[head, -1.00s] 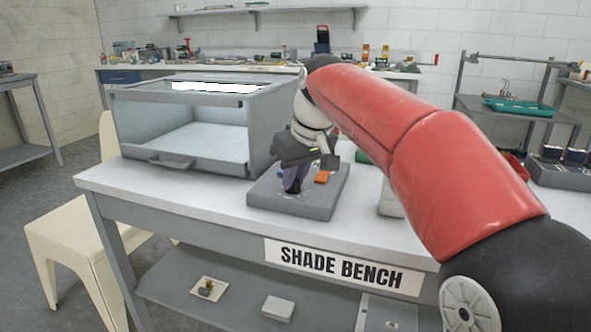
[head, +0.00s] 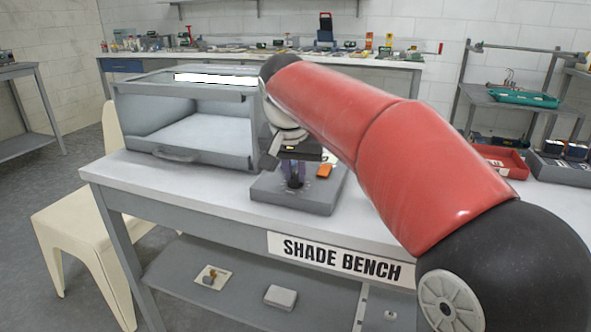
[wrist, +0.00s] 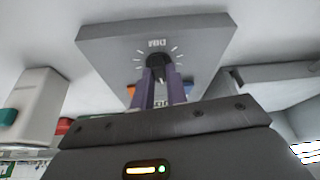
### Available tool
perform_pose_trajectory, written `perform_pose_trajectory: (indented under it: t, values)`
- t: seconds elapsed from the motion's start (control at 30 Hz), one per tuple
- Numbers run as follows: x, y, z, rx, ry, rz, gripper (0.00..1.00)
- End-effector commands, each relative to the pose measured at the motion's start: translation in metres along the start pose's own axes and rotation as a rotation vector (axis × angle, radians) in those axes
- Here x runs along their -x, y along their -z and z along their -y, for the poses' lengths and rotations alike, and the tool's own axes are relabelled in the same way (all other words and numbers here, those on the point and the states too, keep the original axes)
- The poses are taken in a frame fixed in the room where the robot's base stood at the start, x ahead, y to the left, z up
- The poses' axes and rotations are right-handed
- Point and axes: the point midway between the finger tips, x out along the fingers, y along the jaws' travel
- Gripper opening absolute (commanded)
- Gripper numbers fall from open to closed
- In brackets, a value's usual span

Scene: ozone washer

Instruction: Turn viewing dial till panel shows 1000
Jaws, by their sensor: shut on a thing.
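The dial (wrist: 157,60) is a dark round knob with white tick marks around it, on the face of a grey control box (head: 317,203). The box sits on the bench labelled SHADE BENCH. My gripper (head: 295,180) points down over the box, and its purple fingers are shut on the dial. In the wrist view the fingers (wrist: 160,84) close on the knob from both sides. A small label above the dial is too blurred to read for sure. A small display shows partly between the fingers, and its number cannot be read. An orange button (head: 324,171) is beside the dial.
An open-fronted grey viewing booth (head: 186,160) with a lit strip on top stands left of the control box. A cream chair (head: 75,235) is at the bench's left end. A red tray (head: 500,161) lies behind my arm on the right.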

Motion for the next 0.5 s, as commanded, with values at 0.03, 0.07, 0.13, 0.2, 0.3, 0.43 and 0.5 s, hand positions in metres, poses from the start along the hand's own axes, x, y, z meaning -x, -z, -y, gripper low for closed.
perform_pose_trajectory:
  t: [0.03,0.07,0.13,0.2,0.3,0.43,0.5]
  values:
    - [0.0001,0.0001,0.0009,-0.013,-0.004,-0.001,0.0]
    - [0.0,0.0002,0.001,-0.02,-0.007,-0.001,0.0]
    - [0.0001,0.0003,0.0009,-0.035,-0.013,-0.001,0.0]
    - [0.0001,0.0004,0.0007,-0.044,-0.017,-0.001,0.0]
    - [0.0001,0.0004,0.0005,-0.053,-0.021,0.0,0.0]
    - [0.0001,0.0004,0.0004,-0.055,-0.022,0.0,0.0]
    - [0.0001,0.0004,0.0004,-0.055,-0.022,0.0,0.0]
